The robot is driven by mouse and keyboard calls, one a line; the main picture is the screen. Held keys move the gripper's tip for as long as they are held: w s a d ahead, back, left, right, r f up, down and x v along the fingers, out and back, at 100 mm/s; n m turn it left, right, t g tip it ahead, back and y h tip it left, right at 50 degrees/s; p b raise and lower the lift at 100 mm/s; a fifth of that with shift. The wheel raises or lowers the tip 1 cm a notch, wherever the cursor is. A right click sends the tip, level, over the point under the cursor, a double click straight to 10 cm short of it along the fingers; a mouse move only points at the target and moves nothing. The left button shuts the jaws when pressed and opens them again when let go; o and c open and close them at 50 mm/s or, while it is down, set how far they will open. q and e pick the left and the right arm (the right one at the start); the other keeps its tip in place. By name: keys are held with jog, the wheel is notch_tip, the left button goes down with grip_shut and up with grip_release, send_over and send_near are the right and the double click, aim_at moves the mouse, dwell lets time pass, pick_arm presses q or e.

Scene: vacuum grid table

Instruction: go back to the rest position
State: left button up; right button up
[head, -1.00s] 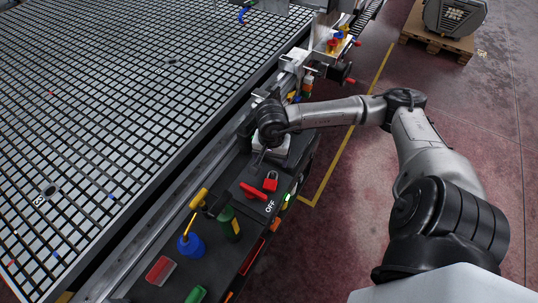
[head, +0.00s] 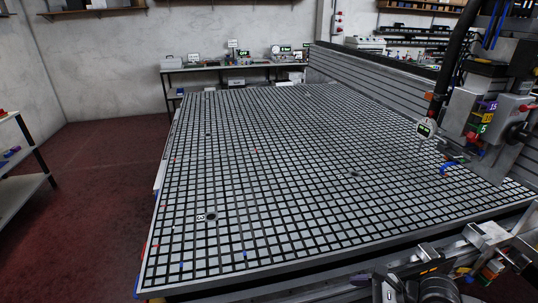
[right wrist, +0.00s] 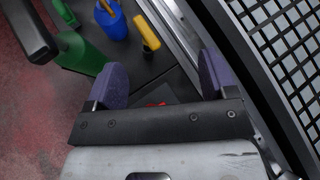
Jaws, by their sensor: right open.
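My right gripper (right wrist: 158,76) shows in the right wrist view with its two purple finger pads wide apart and nothing between them. It hangs above the dark tool shelf along the table's edge. A blue container (right wrist: 113,24), a yellow-topped item (right wrist: 147,35) and a green bottle (right wrist: 80,54) are beyond the fingers. A small red part (right wrist: 155,103) shows just past the gripper's dark crossbar. In the head view, only part of my right arm shows at the bottom right. My left gripper is in neither view.
The vacuum grid table (head: 290,190) fills the head view and its top is mostly clear. A machine head (head: 490,100) stands at its right. A workbench (head: 240,66) stands behind, a shelf (head: 22,160) at left. Red floor (head: 100,180) is free at left.

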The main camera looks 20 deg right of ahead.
jog(key=w+d+r+m+t+h, duration=0.2)
jog(key=d+r+m+t+h, duration=0.15)
jog(key=r+m+t, duration=0.7)
jog(key=w+d+r+m+t+h, duration=0.2)
jog(key=w+r+m+t+h, duration=0.25)
jog(key=m, duration=1.15)
jog(key=s+d+f+m+g+h, duration=0.2)
jog(key=s+f+m+g+h, duration=0.15)
jog(key=f+m+g, duration=0.35)
jog(key=s+d+f+m+g+h, duration=0.1)
jog(key=s+f+m+g+h, duration=0.3)
jog(key=m, duration=0.5)
jog(key=s+a+f+m+g+y+p, duration=0.1)
jog(key=s+a+f+m+g+y, duration=0.2)
jog(key=s+a+f, duration=0.65)
jog(key=s+a+f+m+g+y+p, duration=0.15)
jog(key=s+a+f+g+y, duration=0.25)
jog(key=s+a+f, duration=0.5)
notch_tip(320, 180, up, 37)
jog(key=s+d+p, duration=0.2)
jog(key=p, duration=3.5)
jog(key=shift+s+f, duration=0.2)
jog(key=shift+s, duration=0.2)
jog(key=shift+s, duration=0.1)
